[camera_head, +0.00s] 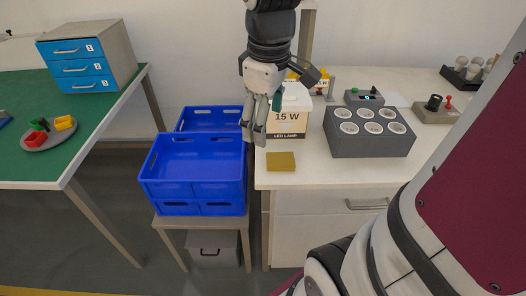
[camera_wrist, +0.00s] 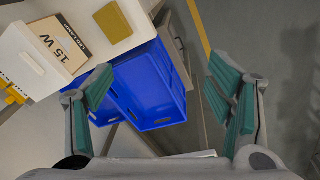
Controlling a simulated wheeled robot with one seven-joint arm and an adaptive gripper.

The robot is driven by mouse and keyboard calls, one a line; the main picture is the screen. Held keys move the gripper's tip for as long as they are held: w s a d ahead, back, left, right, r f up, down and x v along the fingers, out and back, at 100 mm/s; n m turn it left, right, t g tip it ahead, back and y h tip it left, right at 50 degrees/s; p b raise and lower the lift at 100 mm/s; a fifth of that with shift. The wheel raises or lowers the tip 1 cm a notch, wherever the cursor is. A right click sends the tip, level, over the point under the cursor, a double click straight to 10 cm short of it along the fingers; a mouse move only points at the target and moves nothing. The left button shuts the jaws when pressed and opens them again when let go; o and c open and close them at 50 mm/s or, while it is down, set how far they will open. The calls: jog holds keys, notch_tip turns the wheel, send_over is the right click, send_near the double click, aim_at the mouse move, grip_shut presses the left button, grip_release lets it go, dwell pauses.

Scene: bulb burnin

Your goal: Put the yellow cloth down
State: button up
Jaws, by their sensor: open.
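The yellow cloth (camera_head: 281,161) is a flat folded square lying on the white bench top near its front left edge. It also shows in the wrist view (camera_wrist: 113,22), beside the lamp box. My gripper (camera_head: 254,138) hangs above and left of the cloth, near the bench's left edge, with its fingers pointing down. In the wrist view its teal-padded fingers (camera_wrist: 168,92) are spread wide, with nothing between the pads. The cloth is apart from the fingers.
A white 15 W lamp box (camera_head: 290,112) stands behind the cloth. A grey block with several round sockets (camera_head: 370,148) is to the right. Blue crates (camera_head: 193,190) sit on a low stand left of the bench. A green table (camera_head: 60,155) with blue drawers (camera_head: 82,68) is further left.

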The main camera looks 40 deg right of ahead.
jog(key=s+a+r+m+t, duration=0.1)
jog(key=s+a+m, duration=0.4)
jog(key=s, duration=0.8)
jog(key=a+r, duration=0.1)
jog(key=a, duration=0.1)
jog(key=shift+s+a+r+m+t+y, duration=0.15)
jog(key=shift+s+a+m+t+y, duration=0.2)
jog(key=shift+m+t+y, duration=0.05)
jog(key=shift+t, duration=0.5)
notch_tip(320, 180, up, 5)
jog(key=p, duration=0.3)
jog(key=shift+p, duration=0.4)
